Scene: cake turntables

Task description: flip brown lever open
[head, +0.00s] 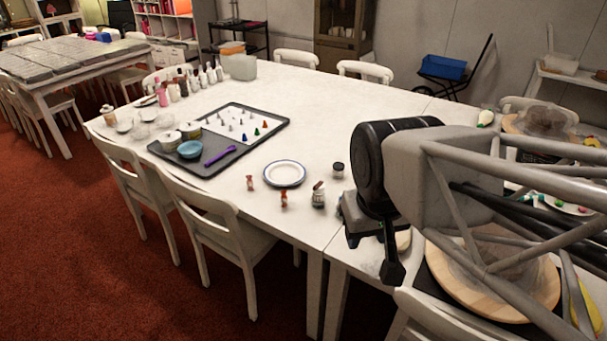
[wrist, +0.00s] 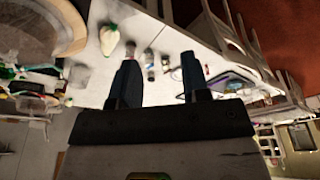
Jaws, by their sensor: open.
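My gripper (head: 388,262) hangs over the near edge of the white table, right of the small items. In the wrist view its two dark fingers (wrist: 160,78) stand apart with nothing gripped between them. A small white jar (head: 318,198) with a brown, tilted piece on top (head: 318,185) stands left of my gripper, apart from it. Two small reddish-brown items (head: 250,183) and (head: 284,199) stand farther left. I cannot tell for sure which brown part is the lever, or whether it is open. Small items also show beyond my fingers in the wrist view (wrist: 150,58).
A blue-rimmed plate (head: 285,174) and a dark-lidded jar (head: 338,170) are near the small items. A grey tray (head: 205,170) holds a blue bowl (head: 190,149) and a purple tool (head: 220,156). A wooden turntable (head: 478,285) is at the right. White chairs (head: 205,225) line the near edge.

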